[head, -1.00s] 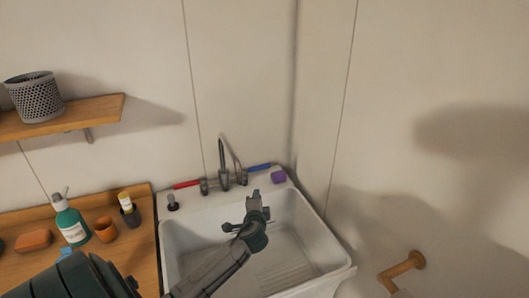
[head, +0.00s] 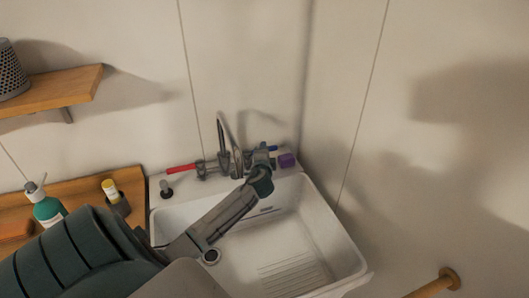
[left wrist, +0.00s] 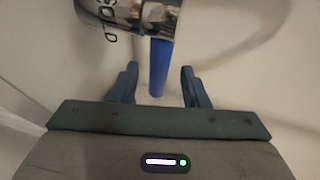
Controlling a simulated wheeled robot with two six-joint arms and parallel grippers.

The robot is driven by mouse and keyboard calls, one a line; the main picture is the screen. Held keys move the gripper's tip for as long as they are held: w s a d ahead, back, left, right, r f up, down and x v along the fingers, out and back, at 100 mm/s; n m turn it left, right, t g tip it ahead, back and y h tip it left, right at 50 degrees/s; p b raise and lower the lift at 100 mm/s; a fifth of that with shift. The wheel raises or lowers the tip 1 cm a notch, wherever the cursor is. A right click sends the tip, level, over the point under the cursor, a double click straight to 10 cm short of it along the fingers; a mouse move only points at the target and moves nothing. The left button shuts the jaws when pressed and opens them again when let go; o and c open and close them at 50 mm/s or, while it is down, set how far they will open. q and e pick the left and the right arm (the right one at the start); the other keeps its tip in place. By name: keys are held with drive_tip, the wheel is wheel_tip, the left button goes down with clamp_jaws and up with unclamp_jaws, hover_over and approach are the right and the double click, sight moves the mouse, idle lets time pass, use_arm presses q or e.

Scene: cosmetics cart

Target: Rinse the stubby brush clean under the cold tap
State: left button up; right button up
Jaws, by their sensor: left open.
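The blue cold tap lever (head: 271,148) sits on the right of the tap (head: 224,140) at the back of the sink. My left gripper (head: 262,155) reaches over the sink to it. In the left wrist view, the blue lever (left wrist: 159,60) lies between the open fingers of my left gripper (left wrist: 158,82), with a gap on each side. A chrome valve body (left wrist: 150,14) with partly visible lettering is just beyond. No brush can be made out with certainty. My right gripper is out of view.
The white sink (head: 320,235) basin looks empty. The red lever (head: 181,169) is on the tap's left. A small dark-based object (head: 166,188) and a purple block (head: 286,160) stand on the ledge. A pump bottle (head: 48,209) stands on the wooden counter at left.

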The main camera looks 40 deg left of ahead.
use_arm(q)
drive_tip(key=x, duration=0.1)
drive_tip(key=b+x, duration=0.1)
drive_tip(key=x, duration=0.2)
drive_tip(key=shift+f, duration=0.3)
drive_tip(key=shift+w+a+r+b, duration=0.1)
drive_tip(key=shift+w+r+b, duration=0.05)
drive_tip(key=shift+b, duration=0.15)
clamp_jaws()
